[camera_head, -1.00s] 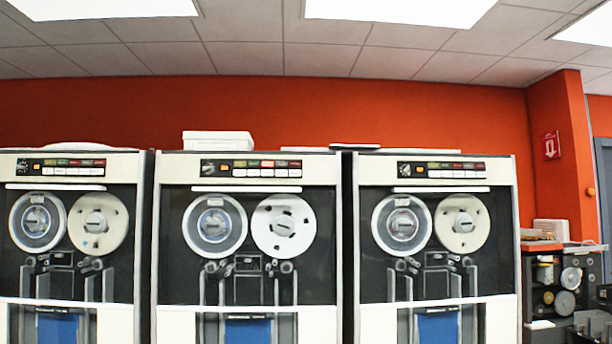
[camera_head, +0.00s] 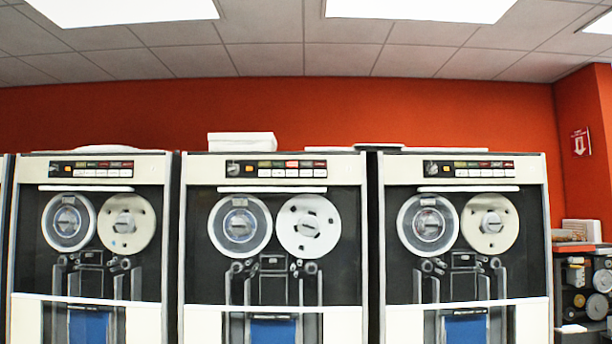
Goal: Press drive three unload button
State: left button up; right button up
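Three tape drives stand side by side: a left drive (camera_head: 30,250), a middle drive (camera_head: 190,250) and a right drive (camera_head: 537,250). Each has two reels behind a dark window and a control strip along its top. The right drive's control strip (camera_head: 468,169) has a dial, an orange light, coloured indicators and a row of white buttons. The middle drive's strip (camera_head: 276,169) has one red indicator lit. The button labels and drive numbers are too small to read. Neither of my grippers is in view.
A white box (camera_head: 241,141) and flat items lie on top of the drives. A rack with small reels (camera_head: 590,285) stands at the right. The edge of another cabinet (camera_head: 5,230) shows at far left. The floor is out of view.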

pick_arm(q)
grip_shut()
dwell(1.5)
